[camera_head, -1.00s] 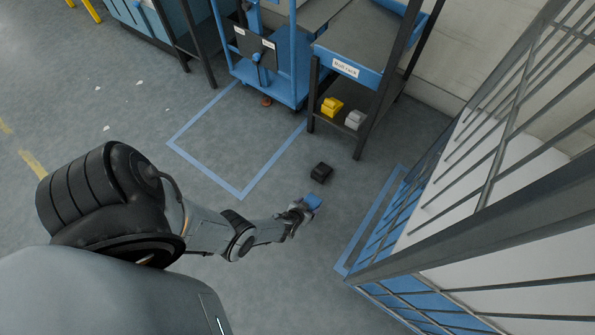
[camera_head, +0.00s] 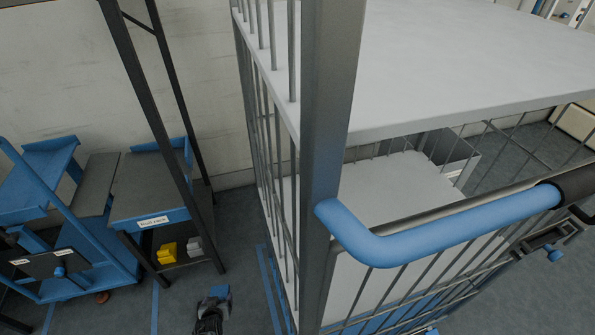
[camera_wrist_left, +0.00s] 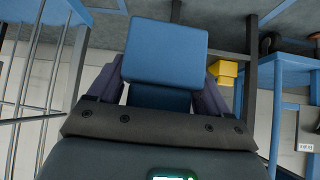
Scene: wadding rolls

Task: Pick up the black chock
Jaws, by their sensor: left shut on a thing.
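My left gripper (camera_head: 212,306) is low in the head view, just left of the cage trolley. It is shut on a blue chock (camera_head: 220,291), a block whose broad face fills the middle of the left wrist view (camera_wrist_left: 167,50), with a finger on each side. I cannot make out the black chock in either view now. My right gripper is not in view.
A rack (camera_head: 150,197) stands at the left with a yellow chock (camera_head: 167,253) and a grey chock (camera_head: 194,246) on its lower shelf. A blue cart (camera_head: 62,272) is beside it. The tall barred cage trolley (camera_head: 333,120) with a blue handle (camera_head: 440,228) fills the right.

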